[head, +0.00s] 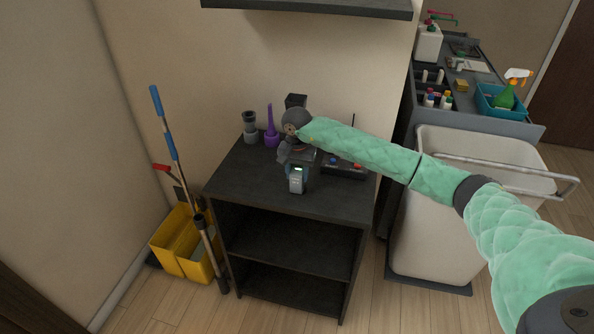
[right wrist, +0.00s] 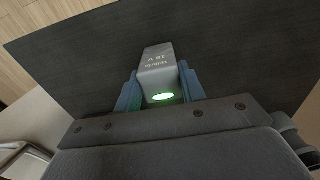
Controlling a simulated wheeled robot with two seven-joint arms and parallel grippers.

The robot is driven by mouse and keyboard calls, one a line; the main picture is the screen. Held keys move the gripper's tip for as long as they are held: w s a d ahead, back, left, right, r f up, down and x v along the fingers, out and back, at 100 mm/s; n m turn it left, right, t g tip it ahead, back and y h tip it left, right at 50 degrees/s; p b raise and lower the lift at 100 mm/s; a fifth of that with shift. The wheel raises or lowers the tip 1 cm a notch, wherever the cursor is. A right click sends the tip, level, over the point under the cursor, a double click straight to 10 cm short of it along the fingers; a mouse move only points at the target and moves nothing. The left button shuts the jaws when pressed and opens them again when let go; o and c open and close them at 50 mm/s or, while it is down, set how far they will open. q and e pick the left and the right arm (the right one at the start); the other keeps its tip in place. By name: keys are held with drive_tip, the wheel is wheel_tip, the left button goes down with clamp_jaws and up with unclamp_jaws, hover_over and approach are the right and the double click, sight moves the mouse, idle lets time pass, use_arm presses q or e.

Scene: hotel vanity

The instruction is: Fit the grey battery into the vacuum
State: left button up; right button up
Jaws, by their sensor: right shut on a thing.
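The grey battery (head: 297,184) has a lit green spot and is held upright above the front part of the dark cabinet top. My right gripper (head: 297,173) is shut on it. In the right wrist view the battery (right wrist: 157,72) sits between the two blue fingers (right wrist: 158,92), with white lettering on its face and the green light close to the palm. I cannot make out the vacuum for certain. A dark blocky thing (head: 296,100) stands behind my right wrist, partly hidden by it. My left gripper is not in view.
The cabinet top (head: 240,178) is bare at its front left. A grey cylindrical part (head: 250,128) and a purple nozzle (head: 271,128) stand at the back left. A dark tray (head: 345,172) lies at right. A white bin (head: 435,215) and a yellow bucket (head: 170,245) flank the cabinet.

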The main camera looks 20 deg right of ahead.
drive_tip(key=shift+f, duration=0.1)
idle(0.4)
drive_tip(key=o, duration=1.1)
drive_tip(key=shift+o, duration=0.2)
